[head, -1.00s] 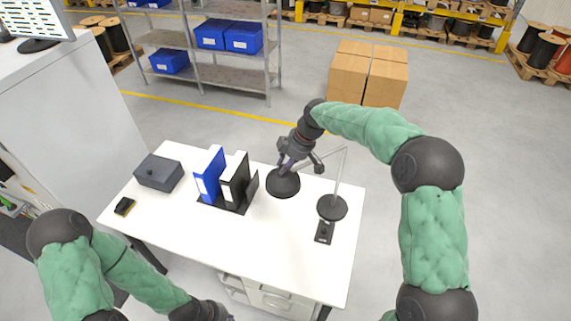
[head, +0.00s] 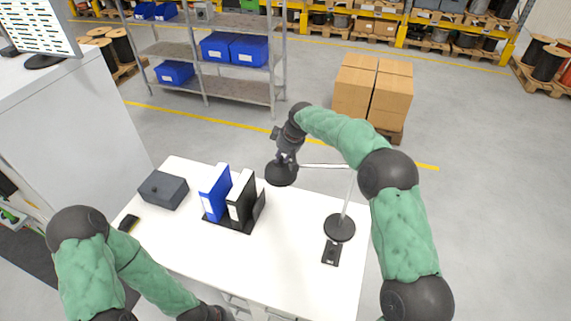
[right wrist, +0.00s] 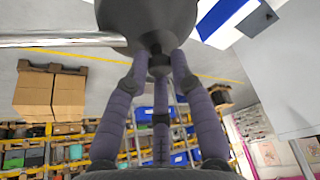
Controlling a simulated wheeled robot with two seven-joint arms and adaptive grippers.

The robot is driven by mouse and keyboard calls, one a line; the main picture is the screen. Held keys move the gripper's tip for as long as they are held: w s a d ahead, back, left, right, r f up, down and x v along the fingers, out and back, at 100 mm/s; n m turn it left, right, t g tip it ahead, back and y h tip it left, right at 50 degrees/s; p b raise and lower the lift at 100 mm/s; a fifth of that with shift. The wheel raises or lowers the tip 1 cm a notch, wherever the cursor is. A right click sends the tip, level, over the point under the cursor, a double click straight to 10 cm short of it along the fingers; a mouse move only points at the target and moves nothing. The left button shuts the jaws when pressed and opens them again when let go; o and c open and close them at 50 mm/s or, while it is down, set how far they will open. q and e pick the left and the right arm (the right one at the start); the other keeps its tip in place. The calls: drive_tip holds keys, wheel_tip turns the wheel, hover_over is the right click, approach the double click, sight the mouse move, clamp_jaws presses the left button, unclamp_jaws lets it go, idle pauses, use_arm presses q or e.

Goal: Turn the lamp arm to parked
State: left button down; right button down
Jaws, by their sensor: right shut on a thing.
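The desk lamp has a round dark base (head: 340,228), a thin upright pole and a thin metal lamp arm (head: 326,166) reaching left to a dark round lamp head (head: 281,174). The head hangs around the table's back edge. My right gripper (head: 286,158) is above the head, shut on its top. In the right wrist view the purple fingers (right wrist: 158,72) close around a small knob on the lamp head (right wrist: 150,18), with the metal arm (right wrist: 60,39) running off left. My left arm enters at lower left; its gripper is out of frame.
On the white table (head: 285,235) stand a blue binder (head: 214,194) and black binder (head: 240,198) left of the lamp, and a grey box (head: 163,190). A small black plate (head: 331,253) lies before the lamp base. Boxes (head: 371,92) stand on the floor behind.

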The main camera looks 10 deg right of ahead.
drive_tip(key=w, duration=0.1)
drive_tip(key=w+d+m+p, duration=0.1)
drive_tip(key=w, duration=0.1)
drive_tip(key=w+m, duration=0.1)
drive_tip(key=w, duration=0.1)
drive_tip(key=shift+w+d+r+t+h+p, duration=0.2)
drive_tip(key=shift+d+t+h+p, duration=0.1)
drive_tip(key=shift+h, duration=0.1)
drive_tip(key=shift+w+d+r+m+p, duration=0.1)
drive_tip(key=shift+w+d+m+p, duration=0.25)
drive_tip(key=shift+w, duration=0.2)
drive_tip(key=shift+w+d+r+m+p, duration=0.1)
drive_tip(key=shift+w+d+m, duration=0.15)
drive_tip(key=shift+w+m, duration=0.25)
drive_tip(key=shift+w+h, duration=0.1)
drive_tip(key=shift+h, duration=0.2)
drive_tip(key=c, duration=1.4)
unclamp_jaws()
drive_tip(key=o, duration=0.3)
drive_tip(key=shift+w, duration=0.15)
drive_tip(key=shift+o, duration=0.2)
drive_tip(key=v, duration=1.1)
drive_tip(key=shift+r, duration=0.15)
